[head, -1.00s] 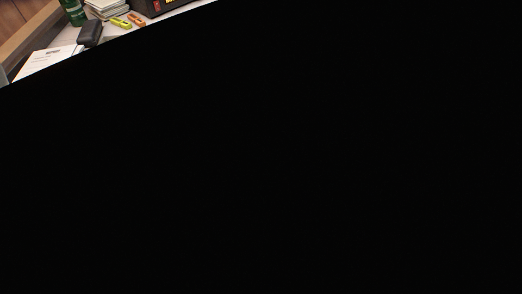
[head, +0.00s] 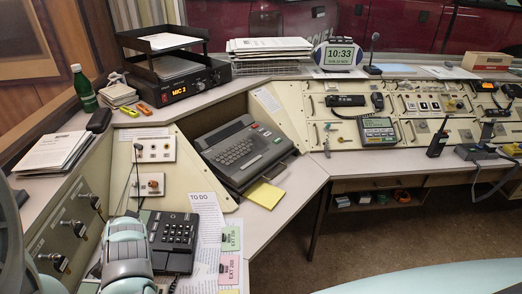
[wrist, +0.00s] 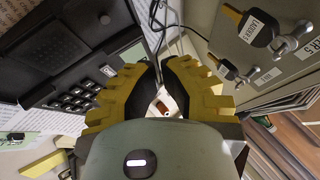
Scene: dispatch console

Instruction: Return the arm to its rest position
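My arm (head: 126,255) shows at the lower left of the head view, pale teal with dark bands, low over the left part of the console beside the black desk phone (head: 172,240). In the wrist view my gripper (wrist: 160,68) has yellow fingers with black inner pads. A narrow gap shows between the fingers, with nothing held in it. Through the gap I see a white plate with an orange switch (wrist: 163,106) and dark cables beyond. The fingertips are not clear in the head view.
The phone also shows close on the left in the wrist view (wrist: 75,70). Key switches (head: 72,228) stick out of the left panel; one tagged key (wrist: 257,27) is near on the right. A keyboard terminal (head: 243,152), green bottle (head: 84,88) and radio (head: 178,84) stand farther back.

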